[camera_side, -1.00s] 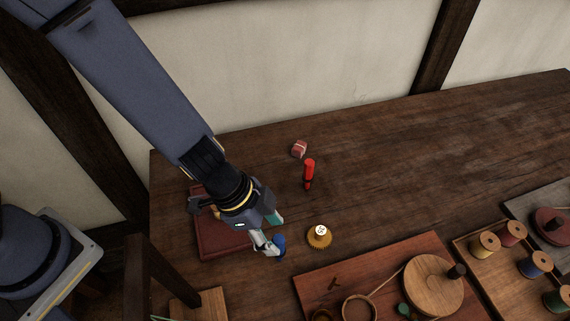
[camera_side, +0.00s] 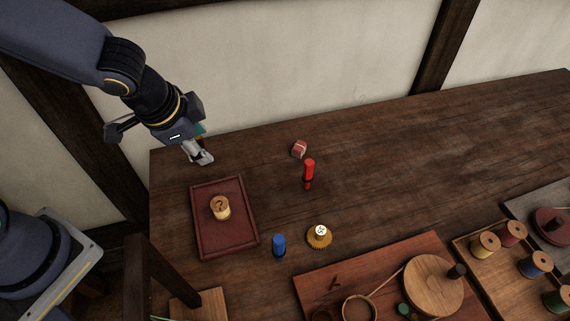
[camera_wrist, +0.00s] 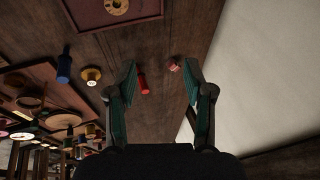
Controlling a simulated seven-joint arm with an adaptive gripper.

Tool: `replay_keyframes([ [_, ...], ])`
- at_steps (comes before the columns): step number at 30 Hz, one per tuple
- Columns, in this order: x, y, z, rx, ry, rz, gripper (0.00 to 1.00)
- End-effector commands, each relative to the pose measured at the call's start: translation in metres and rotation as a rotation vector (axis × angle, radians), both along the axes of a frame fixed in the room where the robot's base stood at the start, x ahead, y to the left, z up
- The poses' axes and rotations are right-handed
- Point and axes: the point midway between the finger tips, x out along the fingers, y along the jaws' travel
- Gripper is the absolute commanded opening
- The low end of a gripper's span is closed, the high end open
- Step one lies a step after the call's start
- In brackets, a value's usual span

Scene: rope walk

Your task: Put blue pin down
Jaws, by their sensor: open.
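The blue pin (camera_side: 279,245) stands upright on the table, just right of the red tray's lower right corner. It also shows in the wrist view (camera_wrist: 64,68), apart from my fingers. My gripper (camera_side: 204,160) is above the table's back left, beyond the tray and well away from the blue pin. In the wrist view my gripper (camera_wrist: 160,85) has its two fingers spread with nothing held between them.
A red tray (camera_side: 244,219) holds a wooden spool with a question mark (camera_side: 220,207). A red pin (camera_side: 308,172), a small red-and-white piece (camera_side: 299,149) and a yellow ridged piece (camera_side: 319,236) are on the table. A wooden board (camera_side: 318,276) is at the front. The back right is clear.

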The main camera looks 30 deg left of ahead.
Motion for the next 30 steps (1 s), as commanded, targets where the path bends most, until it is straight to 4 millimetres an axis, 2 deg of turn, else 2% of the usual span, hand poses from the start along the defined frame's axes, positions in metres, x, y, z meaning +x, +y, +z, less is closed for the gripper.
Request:
replay_keyframes([
  [1, 0.000, 0.033, 0.027, 0.024, -0.052, 0.123, 0.52],
  [3, -0.013, 0.072, 0.057, 0.015, -0.088, 0.292, 0.52],
  [6, -0.042, 0.107, 0.090, -0.068, -0.114, 0.487, 0.52],
  [9, -0.070, 0.122, 0.109, -0.192, -0.120, 0.612, 0.52],
  [12, -0.089, 0.126, 0.119, -0.301, -0.119, 0.672, 0.52],
  [15, -0.099, 0.125, 0.124, -0.364, -0.114, 0.695, 0.52],
  [30, -0.101, 0.125, 0.125, -0.383, -0.113, 0.701, 0.52],
])
